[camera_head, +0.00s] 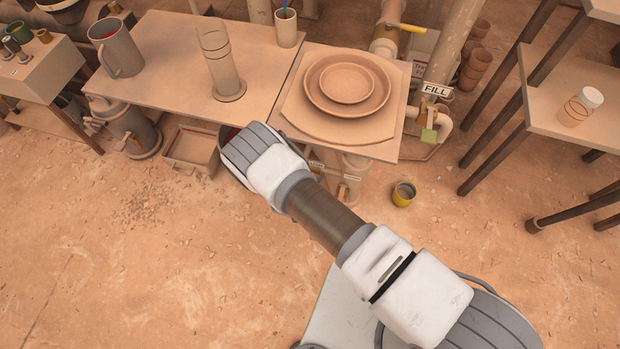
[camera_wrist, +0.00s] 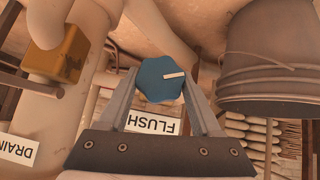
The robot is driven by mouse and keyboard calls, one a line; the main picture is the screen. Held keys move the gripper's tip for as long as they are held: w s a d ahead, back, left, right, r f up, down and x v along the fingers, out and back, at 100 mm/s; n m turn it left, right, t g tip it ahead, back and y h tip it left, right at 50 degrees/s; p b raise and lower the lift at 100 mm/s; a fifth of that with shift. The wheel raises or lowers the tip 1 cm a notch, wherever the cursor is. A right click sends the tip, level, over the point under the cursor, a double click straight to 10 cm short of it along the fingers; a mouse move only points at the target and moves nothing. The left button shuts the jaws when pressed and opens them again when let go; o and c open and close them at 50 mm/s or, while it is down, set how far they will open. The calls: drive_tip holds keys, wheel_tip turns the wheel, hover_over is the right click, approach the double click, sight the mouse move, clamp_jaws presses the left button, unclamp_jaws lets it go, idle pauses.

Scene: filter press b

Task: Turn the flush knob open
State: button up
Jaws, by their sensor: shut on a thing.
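The flush knob (camera_wrist: 158,80) is a blue, many-sided knob with a pale pointer bar in the wrist view. The bar points to the right and slightly up in that picture. My gripper (camera_wrist: 160,82) has its two fingers on either side of the knob and is shut on it. A white FLUSH label (camera_wrist: 153,122) shows upside down just below the knob, partly behind the fingers. In the head view, my arm's wrist covers the knob, and the gripper's fingers are hidden there.
A pipe with a DRAIN label (camera_wrist: 17,148) and a brass-coloured block (camera_wrist: 60,52) stand left of the knob. A grey bucket-like vessel (camera_wrist: 273,60) is close on the right. In the head view, a table with stacked round plates (camera_head: 347,84) stands beyond my wrist, near a FILL label (camera_head: 436,90).

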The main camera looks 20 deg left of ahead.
drive_tip(key=shift+w, duration=0.1)
drive_tip(key=o, duration=1.4)
drive_tip(key=p+v, duration=0.6)
drive_tip(key=v, duration=1.1)
drive_tip(key=shift+s+d+r, duration=0.1)
drive_tip(key=shift+s+r, duration=0.05)
drive_tip(key=shift+s, duration=0.1)
